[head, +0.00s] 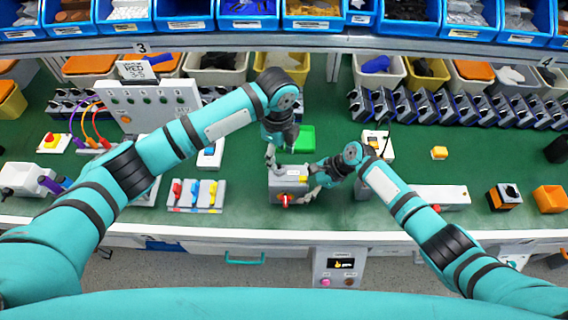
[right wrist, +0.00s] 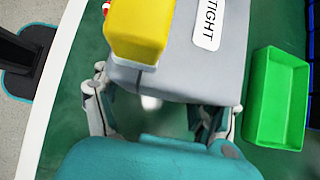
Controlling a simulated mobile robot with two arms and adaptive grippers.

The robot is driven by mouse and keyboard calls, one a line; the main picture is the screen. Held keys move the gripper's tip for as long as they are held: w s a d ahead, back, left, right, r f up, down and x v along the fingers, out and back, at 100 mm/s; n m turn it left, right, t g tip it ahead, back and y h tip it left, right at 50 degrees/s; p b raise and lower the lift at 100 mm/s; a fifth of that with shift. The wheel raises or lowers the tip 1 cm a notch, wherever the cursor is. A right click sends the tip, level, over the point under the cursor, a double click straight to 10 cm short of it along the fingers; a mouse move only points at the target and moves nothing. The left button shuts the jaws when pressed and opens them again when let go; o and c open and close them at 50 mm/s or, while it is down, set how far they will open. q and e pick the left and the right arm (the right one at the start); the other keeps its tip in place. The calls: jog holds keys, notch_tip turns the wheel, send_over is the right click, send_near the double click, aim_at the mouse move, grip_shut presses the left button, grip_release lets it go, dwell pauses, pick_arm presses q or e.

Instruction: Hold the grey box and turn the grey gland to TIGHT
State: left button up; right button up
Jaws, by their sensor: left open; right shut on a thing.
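The grey box (head: 290,187) stands near the table's front edge, with a red knob (head: 284,200) on its front and a yellow part (head: 303,179) at its right. In the right wrist view the box (right wrist: 185,62) shows a TIGHT label (right wrist: 208,24) and the yellow part (right wrist: 138,28). My right gripper (head: 314,180) is shut on the box from its right side; its fingers (right wrist: 162,112) lie on either side of it. My left gripper (head: 279,160) is open, pointing down just above the box's back left. I cannot make out the grey gland.
A green tray (head: 303,138) lies behind the box; it also shows in the right wrist view (right wrist: 277,100). A switch block (head: 196,194) with coloured levers stands to the left. A white-and-red box (head: 440,196) lies right. Blue bins line the back shelf.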

aim_at(279, 167)
pick_arm(q)
jog(key=shift+f, duration=2.85)
grip_shut()
